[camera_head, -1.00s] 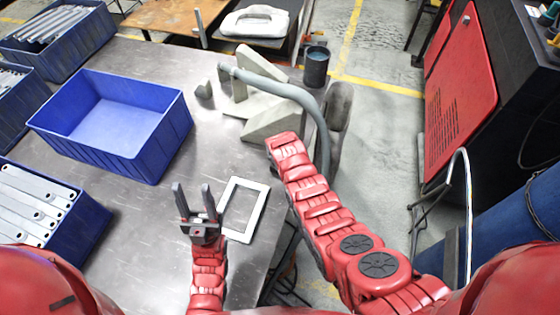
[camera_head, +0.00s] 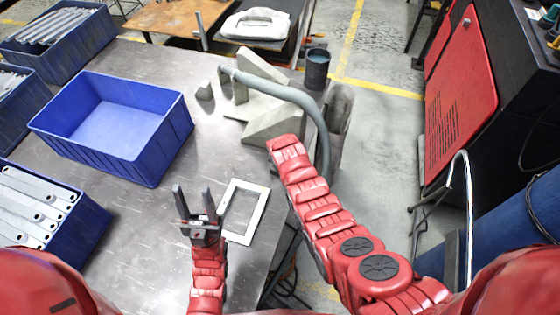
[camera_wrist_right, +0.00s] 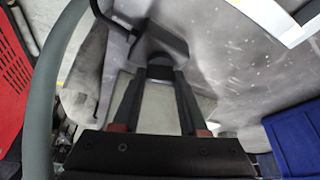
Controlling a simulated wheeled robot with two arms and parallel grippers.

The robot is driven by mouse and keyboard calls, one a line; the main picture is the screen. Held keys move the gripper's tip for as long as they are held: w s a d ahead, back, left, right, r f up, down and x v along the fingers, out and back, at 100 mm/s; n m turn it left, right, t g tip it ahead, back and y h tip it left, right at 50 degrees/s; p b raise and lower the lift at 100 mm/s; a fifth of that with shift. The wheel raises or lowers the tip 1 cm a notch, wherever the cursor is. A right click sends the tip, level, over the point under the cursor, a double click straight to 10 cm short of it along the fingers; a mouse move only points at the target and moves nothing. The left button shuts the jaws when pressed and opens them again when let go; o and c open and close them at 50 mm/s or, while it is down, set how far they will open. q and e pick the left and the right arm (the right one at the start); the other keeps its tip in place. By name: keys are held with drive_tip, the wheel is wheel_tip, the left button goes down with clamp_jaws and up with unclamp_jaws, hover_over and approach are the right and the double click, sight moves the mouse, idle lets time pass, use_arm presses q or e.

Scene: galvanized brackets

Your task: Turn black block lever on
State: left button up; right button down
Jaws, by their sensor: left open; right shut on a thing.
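A dark block-shaped part (camera_wrist_right: 160,45), which looks like the black block lever, sits at the fingertips of my right gripper (camera_wrist_right: 162,76) in the right wrist view. The two fingers close in on it from both sides, and the gripper is shut on it. A thin black bar runs from it to the upper left. In the head view my right arm hides the right gripper and the lever. Whether the lever is on or off cannot be told. My left gripper (camera_head: 195,207) is open and empty over the metal table, left of a white frame.
The metal table (camera_head: 135,215) holds an empty blue bin (camera_head: 160,142), the white rectangular frame (camera_head: 258,213) and grey angular blocks (camera_head: 275,122). A bent grey pipe (camera_head: 312,106) passes beside my right arm. A dark cup (camera_head: 317,68) stands behind. Bins of metal brackets (camera_head: 35,205) line the left.

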drive_tip(key=shift+c, duration=2.2)
unclamp_jaws()
drive_tip(key=shift+s+r, duration=0.1)
drive_tip(key=shift+r, duration=0.05)
drive_tip(key=shift+s+r, duration=0.15)
drive_tip(key=shift+r, duration=0.45)
drive_tip(key=shift+b+v, duration=0.45)
drive_tip(key=shift+v, duration=0.3)
drive_tip(key=b+v, duration=0.1)
drive_tip(key=v, duration=1.3)
drive_tip(key=shift+r, duration=0.15)
